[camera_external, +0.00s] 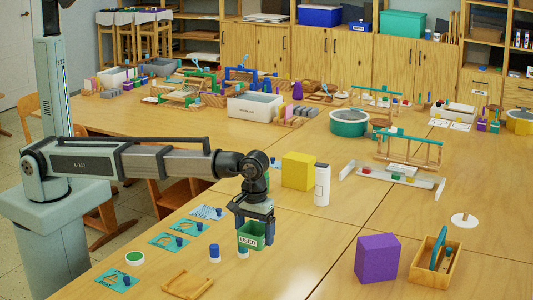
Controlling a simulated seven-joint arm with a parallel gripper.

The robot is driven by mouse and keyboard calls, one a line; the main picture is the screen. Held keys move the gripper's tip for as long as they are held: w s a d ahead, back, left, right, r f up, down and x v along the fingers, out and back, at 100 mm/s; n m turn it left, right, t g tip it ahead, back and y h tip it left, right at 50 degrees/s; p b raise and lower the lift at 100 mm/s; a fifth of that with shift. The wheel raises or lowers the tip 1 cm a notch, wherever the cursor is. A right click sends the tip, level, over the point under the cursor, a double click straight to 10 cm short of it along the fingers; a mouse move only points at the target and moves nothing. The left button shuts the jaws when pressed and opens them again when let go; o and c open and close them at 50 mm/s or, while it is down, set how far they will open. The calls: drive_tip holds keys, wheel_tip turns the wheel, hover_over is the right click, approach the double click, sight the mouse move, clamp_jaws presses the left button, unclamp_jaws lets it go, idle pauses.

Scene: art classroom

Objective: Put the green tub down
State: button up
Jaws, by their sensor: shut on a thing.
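The green tub (251,235) is a small green container with a white label reading "USED". My gripper (255,219) points down over the near table and is shut on the tub's upper part. The tub is upright. It appears to be held above the tabletop, just over a small white and blue piece (243,251); the exact gap below it cannot be told. The tub's inside is hidden by the gripper.
Teal cards (168,242) lie farther left, and a wooden tray (187,285) in front. A yellow block (298,171) and white cylinder (322,185) stand behind. Table right of the tub is clear up to a purple block (377,259).

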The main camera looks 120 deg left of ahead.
wheel_tip(320, 180, up, 5)
drive_tip(key=shift+a+r, duration=0.1)
drive_tip(key=shift+a, duration=0.05)
drive_tip(key=s+a+n, duration=0.3)
drive_tip(key=a, duration=0.7)
drive_tip(key=s+a+n, duration=0.3)
drive_tip(key=s+a, duration=0.1)
drive_tip(key=a, duration=0.6)
drive_tip(key=s+a+n, duration=0.3)
drive_tip(key=a, duration=0.7)
drive_tip(key=s+a+n, duration=0.9)
drive_tip(key=s+a, duration=1.4)
drive_tip(key=a, duration=0.3)
drive_tip(key=shift+w+d+f, duration=0.1)
drive_tip(key=shift+d+f, duration=0.1)
drive_tip(key=shift+f, duration=3.65)
drive_tip(key=shift+d+f, duration=0.2)
drive_tip(key=shift+f, duration=3.65)
drive_tip(key=shift+f, duration=0.1)
